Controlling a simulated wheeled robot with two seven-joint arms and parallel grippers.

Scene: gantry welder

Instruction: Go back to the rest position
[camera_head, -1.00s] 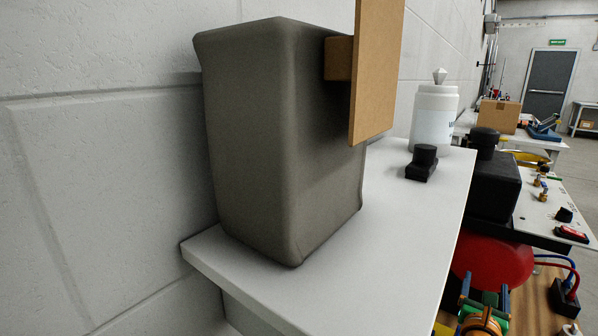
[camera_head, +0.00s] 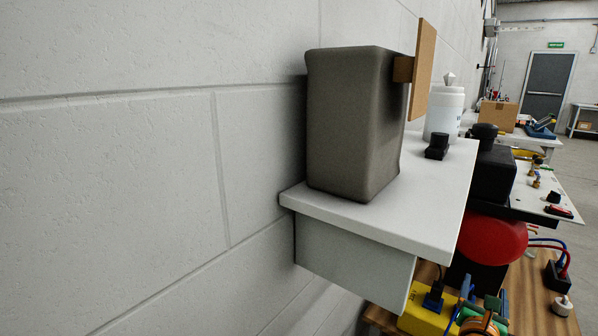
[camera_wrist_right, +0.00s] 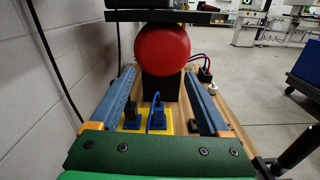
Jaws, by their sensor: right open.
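My right gripper (camera_head: 483,296) shows at the bottom of the head view, low beside the white shelf, with blue fingers and green and orange parts. In the right wrist view my right gripper (camera_wrist_right: 158,78) has its two blue fingers wide apart, with nothing held between them. Beyond the fingers are a red rounded object (camera_wrist_right: 162,54) and a yellow block with blue and black parts (camera_wrist_right: 161,126). Neither is gripped. My left gripper is not in view.
A white shelf (camera_head: 440,210) on the left wall holds a grey box-like block (camera_head: 350,125) with a brown board, a white bottle (camera_head: 444,112) and a small black part (camera_head: 437,146). A wooden bench (camera_head: 545,285) lies below. Open floor shows at the right of the wrist view.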

